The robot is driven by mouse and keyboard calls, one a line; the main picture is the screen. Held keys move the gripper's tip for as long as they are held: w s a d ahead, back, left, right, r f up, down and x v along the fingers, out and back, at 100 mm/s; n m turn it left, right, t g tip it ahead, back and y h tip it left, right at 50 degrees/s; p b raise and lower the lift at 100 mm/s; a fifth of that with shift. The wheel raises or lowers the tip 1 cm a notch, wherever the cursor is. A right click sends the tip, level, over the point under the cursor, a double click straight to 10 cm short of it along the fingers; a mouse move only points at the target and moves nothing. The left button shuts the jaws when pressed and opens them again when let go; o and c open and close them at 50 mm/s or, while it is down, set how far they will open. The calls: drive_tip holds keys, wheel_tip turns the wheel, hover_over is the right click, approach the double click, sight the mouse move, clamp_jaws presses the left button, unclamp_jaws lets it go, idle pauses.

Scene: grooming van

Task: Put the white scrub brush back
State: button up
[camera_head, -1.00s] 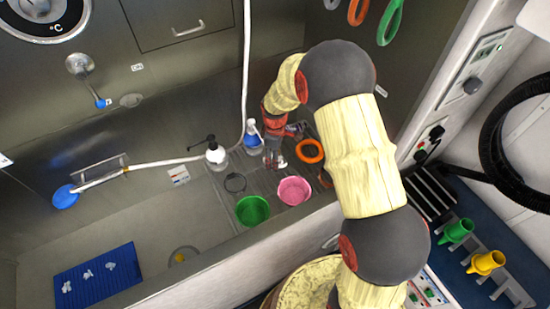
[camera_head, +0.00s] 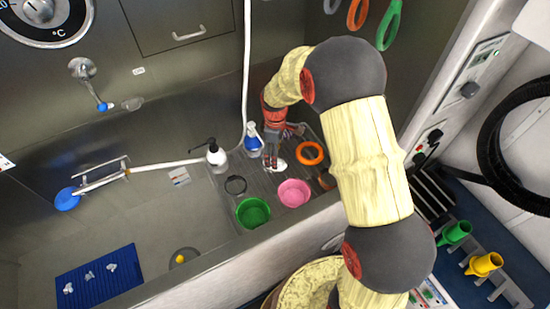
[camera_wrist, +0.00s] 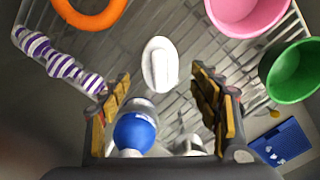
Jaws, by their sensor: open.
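The white scrub brush (camera_wrist: 160,64) lies on the slatted rack, a small white oval in the upper middle of the wrist view. In the wrist view my gripper (camera_wrist: 162,98) is open and empty. Its fingers stand wide apart on the left and right, and the brush lies beyond the gap between them. I cannot tell how high the fingertips are above the rack.
Around the brush are an orange ring (camera_head: 310,153), a pink bowl (camera_head: 293,193), a green bowl (camera_head: 253,212), a purple-striped item (camera_wrist: 58,60) and a blue-and-clear bottle (camera_head: 253,140). A dark-topped white pump bottle (camera_head: 217,156) stands left. The tub floor (camera_head: 150,225) is largely clear.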

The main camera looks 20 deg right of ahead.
drive_tip(key=s+r+m+t, duration=0.15)
drive_tip(key=s+r, duration=0.25)
drive_tip(key=r, duration=0.5)
drive_tip(key=s+r+m+p, duration=0.15)
drive_tip(key=s+r, duration=0.25)
drive_tip(key=r, duration=0.5)
drive_tip(key=s+r+m+t, duration=0.15)
drive_tip(key=s+r, duration=0.25)
drive_tip(key=r, duration=0.5)
drive_tip(key=s+r+m+t, duration=0.1)
drive_tip(key=s+r+m, duration=0.1)
drive_tip(key=s, duration=0.6)
drive_tip(key=s+r+m+t, duration=0.1)
drive_tip(key=s+r+m, duration=0.2)
drive_tip(key=s, duration=0.5)
drive_tip(key=shift+s+m+t, duration=0.3)
drive_tip(key=shift+m, duration=0.55)
drive_tip(key=shift+r, duration=0.1)
